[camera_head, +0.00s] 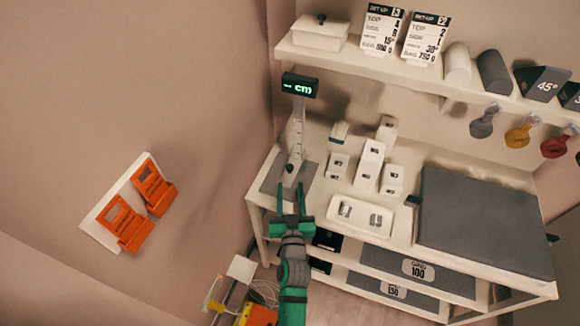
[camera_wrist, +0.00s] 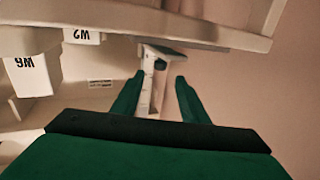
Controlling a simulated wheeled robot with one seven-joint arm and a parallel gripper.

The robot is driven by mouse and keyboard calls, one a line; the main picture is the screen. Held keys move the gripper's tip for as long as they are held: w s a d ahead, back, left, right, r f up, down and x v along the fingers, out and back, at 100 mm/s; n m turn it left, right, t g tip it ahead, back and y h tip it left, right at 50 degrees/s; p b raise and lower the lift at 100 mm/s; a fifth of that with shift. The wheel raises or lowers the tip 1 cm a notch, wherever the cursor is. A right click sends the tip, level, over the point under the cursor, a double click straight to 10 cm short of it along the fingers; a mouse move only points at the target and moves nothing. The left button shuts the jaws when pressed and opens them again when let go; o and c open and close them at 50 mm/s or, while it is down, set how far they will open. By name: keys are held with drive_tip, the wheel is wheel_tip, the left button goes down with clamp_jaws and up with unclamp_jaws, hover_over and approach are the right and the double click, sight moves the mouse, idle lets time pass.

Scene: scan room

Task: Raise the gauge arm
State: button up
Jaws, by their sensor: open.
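The height gauge is a pale upright post (camera_head: 298,125) with a dark display (camera_head: 300,85) reading "cm" in green on top. It stands on a grey base plate (camera_head: 270,180) at the table's left end. A small dark knob (camera_head: 289,168) low on the post seems to belong to the gauge arm; the arm's exact shape is too small to tell. My green gripper (camera_head: 289,192) is open and empty, just in front of the post's foot. In the wrist view, the post (camera_wrist: 147,88) shows between my gripper's fingers (camera_wrist: 157,90), beyond them; I see no contact.
Several white numbered blocks (camera_head: 372,160) stand right of the gauge. A white tray (camera_head: 352,226) with two metal pieces lies at the front, beside a large grey pad (camera_head: 480,220). A shelf (camera_head: 380,65) runs above. Orange holders (camera_head: 125,228) hang on the left wall.

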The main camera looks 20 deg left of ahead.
sight(290, 170)
drive_tip(key=x, duration=0.9)
drive_tip(key=shift+w+a, duration=0.1)
drive_tip(key=shift+w, duration=0.3)
drive_tip(key=shift+c, duration=0.2)
clamp_jaws()
